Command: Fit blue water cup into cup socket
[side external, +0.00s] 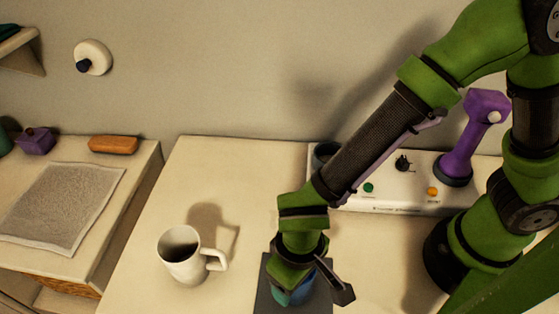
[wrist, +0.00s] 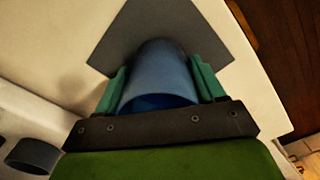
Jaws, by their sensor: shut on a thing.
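My gripper (side external: 292,290) is shut on the blue cup (side external: 303,290), low at the front of the table in the side view. In the wrist view the cup (wrist: 160,75) sits between the two teal fingers of my gripper (wrist: 161,86). The cup is over or on a dark grey square mat (side external: 264,297); I cannot tell whether it touches. A dark round holder, which looks like the cup socket (side external: 325,151), is at the left end of the white console, partly hidden by my arm. A dark ring, likely the same socket (wrist: 33,143), shows at lower left in the wrist view.
The white console (side external: 385,203) has a knob, coloured buttons and a purple handled tool (side external: 470,140) standing on it. A white mug (side external: 182,262) stands left of the mat. A side counter holds a cloth (side external: 65,205) and an orange block (side external: 113,145). The table between mug and console is clear.

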